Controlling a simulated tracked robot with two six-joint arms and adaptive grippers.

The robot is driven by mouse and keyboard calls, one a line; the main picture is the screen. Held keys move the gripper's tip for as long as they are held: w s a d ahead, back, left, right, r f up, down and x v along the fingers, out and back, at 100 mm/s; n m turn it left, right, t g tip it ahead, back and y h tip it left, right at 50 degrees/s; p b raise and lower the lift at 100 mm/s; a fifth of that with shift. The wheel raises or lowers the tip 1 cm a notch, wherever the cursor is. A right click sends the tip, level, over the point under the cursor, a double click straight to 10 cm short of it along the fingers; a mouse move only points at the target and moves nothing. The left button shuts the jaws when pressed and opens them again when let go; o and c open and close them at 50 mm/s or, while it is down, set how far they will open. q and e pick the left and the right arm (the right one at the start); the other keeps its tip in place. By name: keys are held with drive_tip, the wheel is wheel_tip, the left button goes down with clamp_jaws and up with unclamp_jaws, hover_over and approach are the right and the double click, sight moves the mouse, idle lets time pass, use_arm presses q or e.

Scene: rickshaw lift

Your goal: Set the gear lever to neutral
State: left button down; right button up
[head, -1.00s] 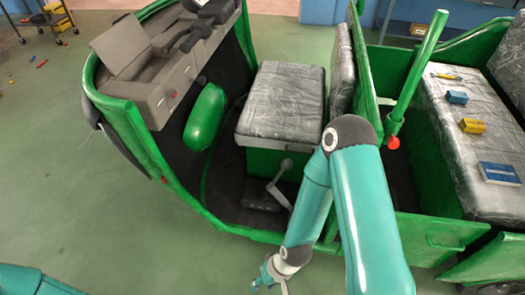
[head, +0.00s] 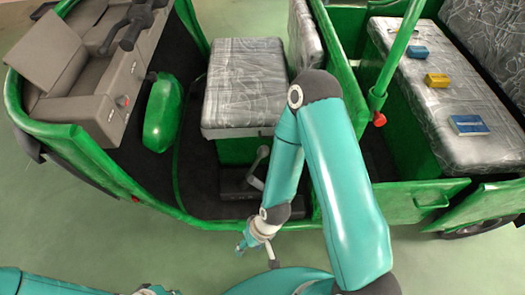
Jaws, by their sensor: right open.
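The grey lever (head: 258,167) with a rounded knob stands tilted on a dark box (head: 236,183) on the green rickshaw's floor, in front of the driver's seat (head: 245,85); I take it for the gear lever, though I cannot tell its setting. My right gripper (head: 256,257) is open and empty. It hangs below the lever in the picture, outside the rickshaw's near edge and apart from the lever. My right forearm passes close to the lever's right side in the picture. My left arm shows only at the bottom left edge; its fingers are out of view.
The dashboard (head: 95,85) with handlebar (head: 128,28) and a green rounded cover (head: 161,113) are at the left. A red-tipped green post (head: 395,60) stands right of my arm. The rear bench (head: 440,120) carries small boxes. Floor at the lower left is free.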

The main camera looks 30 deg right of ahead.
drive_tip(key=shift+o, duration=1)
drive_tip(key=w+d+t+b, duration=0.1)
drive_tip(key=w+d, duration=0.3)
drive_tip(key=w, duration=0.2)
drive_tip(key=shift+w+n, duration=0.35)
drive_tip(key=shift+n, duration=0.05)
drive_tip(key=n+t+h+b, duration=0.3)
drive_tip(key=n+b, duration=0.1)
approach(265, 149)
drive_tip(key=p+x, duration=0.1)
drive_tip(key=x, duration=1.1)
drive_tip(key=shift+f, duration=0.1)
clamp_jaws()
